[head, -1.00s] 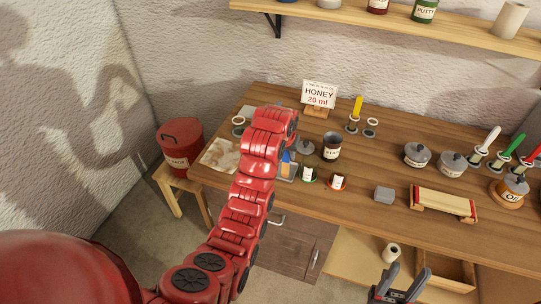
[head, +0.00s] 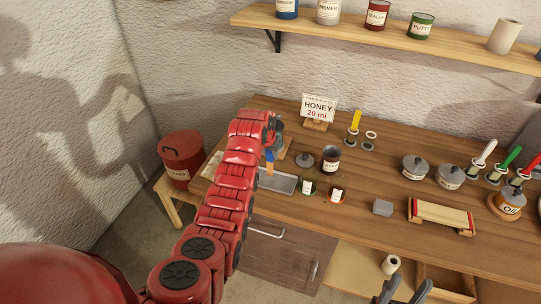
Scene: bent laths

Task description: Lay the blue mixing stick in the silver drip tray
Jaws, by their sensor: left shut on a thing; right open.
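The blue mixing stick (head: 270,161) hangs roughly upright below my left gripper (head: 277,133), which is shut on it. Its lower end shows at the back edge of the silver drip tray (head: 281,184); I cannot tell whether it touches the tray. The tray lies near the front edge of the bench, partly hidden by my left arm. My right gripper (head: 402,288) is open and empty at the bottom of the view, in front of the bench.
A dark labelled pot (head: 330,158), a grey lid (head: 305,160) and two small jars (head: 308,186) stand right of the tray. A honey sign (head: 318,110) and a yellow-handled tool (head: 355,121) stand behind.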

